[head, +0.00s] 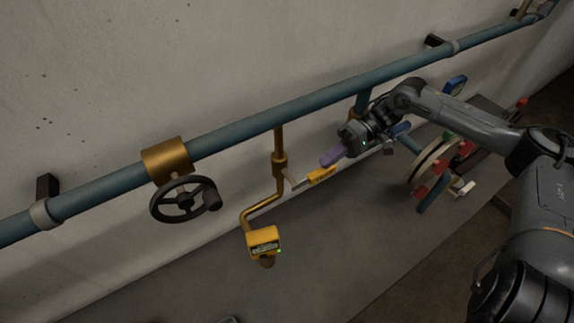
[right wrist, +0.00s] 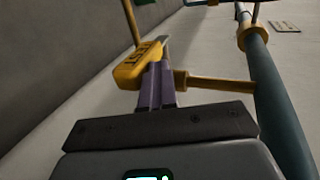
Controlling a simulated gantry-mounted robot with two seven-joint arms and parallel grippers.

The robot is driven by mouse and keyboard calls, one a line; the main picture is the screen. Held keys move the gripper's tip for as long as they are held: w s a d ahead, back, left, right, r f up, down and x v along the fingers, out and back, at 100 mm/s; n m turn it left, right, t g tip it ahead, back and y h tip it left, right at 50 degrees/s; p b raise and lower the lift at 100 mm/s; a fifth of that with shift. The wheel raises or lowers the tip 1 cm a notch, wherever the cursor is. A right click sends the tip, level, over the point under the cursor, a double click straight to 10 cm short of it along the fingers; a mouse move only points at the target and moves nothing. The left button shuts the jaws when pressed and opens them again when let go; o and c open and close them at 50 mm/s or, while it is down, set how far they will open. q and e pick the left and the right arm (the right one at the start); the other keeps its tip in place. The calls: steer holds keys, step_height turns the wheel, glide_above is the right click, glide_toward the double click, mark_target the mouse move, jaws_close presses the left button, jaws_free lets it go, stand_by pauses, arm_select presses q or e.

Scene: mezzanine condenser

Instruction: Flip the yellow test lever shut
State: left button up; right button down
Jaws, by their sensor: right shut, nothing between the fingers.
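The yellow test lever (head: 321,175) sticks out to the right from a brass valve body (head: 280,164) on a thin vertical pipe below the main pipe. In the right wrist view the yellow lever (right wrist: 140,65), with dark lettering, lies just beyond and left of the fingertips. My right gripper (head: 327,160) is shut and empty, its purple fingers close to the lever's outer end. The fingers (right wrist: 157,72) overlap the lever's edge in the wrist view; I cannot tell whether they touch it. My left gripper is not in view.
A blue-green main pipe (head: 300,105) runs along the wall. A black handwheel (head: 184,200) is at left. A yellow box (head: 263,242) with a green light hangs below the valve's bent pipe. Wheels and coloured handles (head: 432,165) stand at right. The floor in front is clear.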

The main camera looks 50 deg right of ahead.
steer(key=shift+f+y, duration=0.4)
stand_by(0.3)
step_height(320, 180, up, 5)
steer(key=p, duration=0.5)
steer(key=shift+p, duration=0.4)
steer(key=b+v, duration=0.4)
steer(key=v, duration=0.6)
steer(key=shift+f+b, duration=0.25)
steer(key=shift+b, duration=0.15)
steer(key=shift+s, duration=0.15)
